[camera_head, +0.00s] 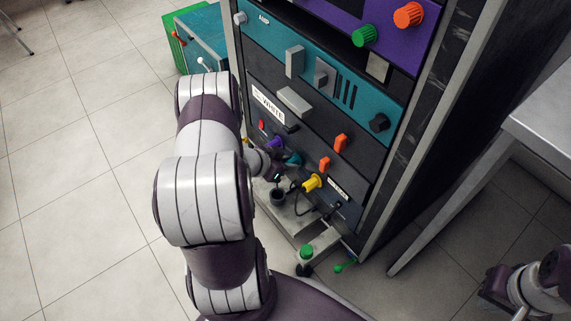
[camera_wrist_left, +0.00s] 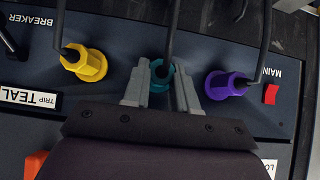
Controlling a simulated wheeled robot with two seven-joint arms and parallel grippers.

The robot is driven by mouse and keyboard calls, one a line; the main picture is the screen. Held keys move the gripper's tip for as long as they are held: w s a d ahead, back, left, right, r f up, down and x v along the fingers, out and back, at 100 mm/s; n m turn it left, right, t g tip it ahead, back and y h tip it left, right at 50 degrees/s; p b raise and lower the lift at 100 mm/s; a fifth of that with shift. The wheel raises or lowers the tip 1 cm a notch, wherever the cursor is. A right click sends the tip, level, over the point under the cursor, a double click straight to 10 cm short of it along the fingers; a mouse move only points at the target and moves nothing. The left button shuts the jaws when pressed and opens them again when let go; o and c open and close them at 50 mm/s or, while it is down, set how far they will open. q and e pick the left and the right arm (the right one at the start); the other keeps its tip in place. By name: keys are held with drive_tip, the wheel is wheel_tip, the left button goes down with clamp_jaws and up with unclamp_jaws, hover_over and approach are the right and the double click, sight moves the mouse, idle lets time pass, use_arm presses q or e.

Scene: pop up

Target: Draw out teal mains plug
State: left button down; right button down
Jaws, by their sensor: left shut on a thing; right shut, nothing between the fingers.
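The teal mains plug (camera_wrist_left: 161,74) sits on the dark lower panel, between a yellow plug and a purple plug, with a dark cable running from it. My left gripper (camera_wrist_left: 160,90) is shut on the teal plug, with one grey finger on each side of it. In the head view the teal plug (camera_head: 293,159) shows at the end of my left arm, which partly covers the panel. Whether the plug is fully seated cannot be told. My right gripper (camera_head: 493,287) is shut and empty at the lower right, away from the rack.
The yellow plug (camera_wrist_left: 84,63) and purple plug (camera_wrist_left: 224,85) flank my left fingers closely, each with its cable. A red switch (camera_wrist_left: 271,94) is beside the purple plug. A grey table (camera_head: 545,120) stands right of the rack. The tiled floor (camera_head: 75,190) at left is clear.

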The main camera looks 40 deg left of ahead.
use_arm(q)
drive_tip(key=shift+r, duration=0.15)
drive_tip(key=shift+s+a+p, duration=0.25)
drive_tip(key=shift+s+p, duration=0.15)
drive_tip(key=shift+s, duration=0.5)
drive_tip(key=shift+s+a+p, duration=0.3)
drive_tip(key=shift+s+p, duration=0.15)
drive_tip(key=shift+s, duration=0.45)
drive_tip(key=shift+s+a+p, duration=0.25)
drive_tip(key=shift+s+p, duration=0.15)
drive_tip(key=shift+s, duration=0.5)
